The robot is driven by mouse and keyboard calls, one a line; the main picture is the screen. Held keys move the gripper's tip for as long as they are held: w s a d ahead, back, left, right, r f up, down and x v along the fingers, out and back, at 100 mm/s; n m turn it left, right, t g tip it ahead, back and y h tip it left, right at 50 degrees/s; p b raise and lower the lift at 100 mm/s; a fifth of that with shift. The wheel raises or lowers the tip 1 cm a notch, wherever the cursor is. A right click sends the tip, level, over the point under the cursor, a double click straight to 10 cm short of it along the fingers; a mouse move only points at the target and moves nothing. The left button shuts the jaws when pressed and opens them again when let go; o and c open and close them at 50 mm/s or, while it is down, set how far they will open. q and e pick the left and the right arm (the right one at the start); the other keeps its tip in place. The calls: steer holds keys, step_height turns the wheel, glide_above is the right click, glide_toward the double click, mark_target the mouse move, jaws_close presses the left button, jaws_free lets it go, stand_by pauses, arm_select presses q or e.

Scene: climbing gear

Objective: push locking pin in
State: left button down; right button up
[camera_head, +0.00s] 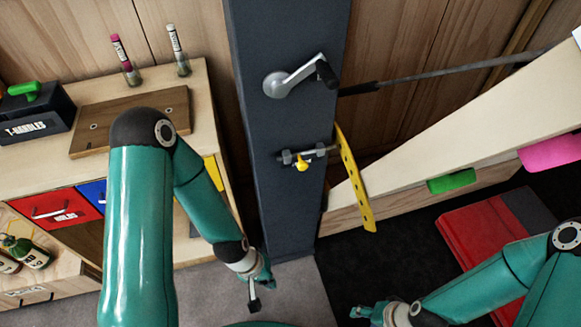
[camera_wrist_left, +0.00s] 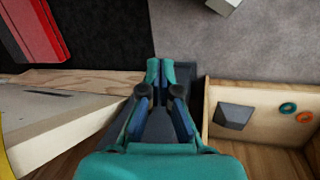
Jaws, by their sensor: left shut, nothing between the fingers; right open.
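A dark upright post (camera_head: 285,200) stands in the middle of the head view. A metal pin or bolt with a yellow knob (camera_head: 302,164) crosses its front at mid height, beside a yellow strip with holes (camera_head: 356,185). I cannot tell how deep the pin sits. My left gripper (camera_head: 254,301) is low in front of the post, below and left of the yellow knob and apart from it. In the left wrist view its fingers (camera_wrist_left: 161,72) are shut and empty. My right gripper (camera_head: 358,312) is open at the bottom, right of the post, touching nothing visible.
A crank handle (camera_head: 292,78) is on the post above the pin. A pale sloped panel (camera_head: 470,115) with green and pink holds is at the right, a red mat (camera_head: 480,240) below it. A wooden cabinet (camera_head: 205,130) stands left. Dark floor (camera_head: 350,265) lies open between.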

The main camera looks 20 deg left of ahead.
arm_select(q)
steer(key=w+a+r+n+t+h+b, duration=0.2)
steer(key=w+a+r+n+t, duration=0.2)
steer(key=w+r+n, duration=0.4)
steer(key=w+a+r+n+t+h+b, duration=0.3)
steer(key=w+a+r+n+t, duration=0.2)
steer(key=r+n, duration=0.9)
steer(key=w+a+r, duration=0.1)
steer(key=w, duration=0.2)
steer(key=shift+w+a+r+n+b, duration=0.15)
steer(key=shift+w+a+n+b, duration=0.15)
steer(key=shift+a+b, duration=0.1)
steer(key=b, duration=0.1)
glide_toward(299, 167)
steer(key=x, duration=0.7)
steer(key=shift+w, duration=0.15)
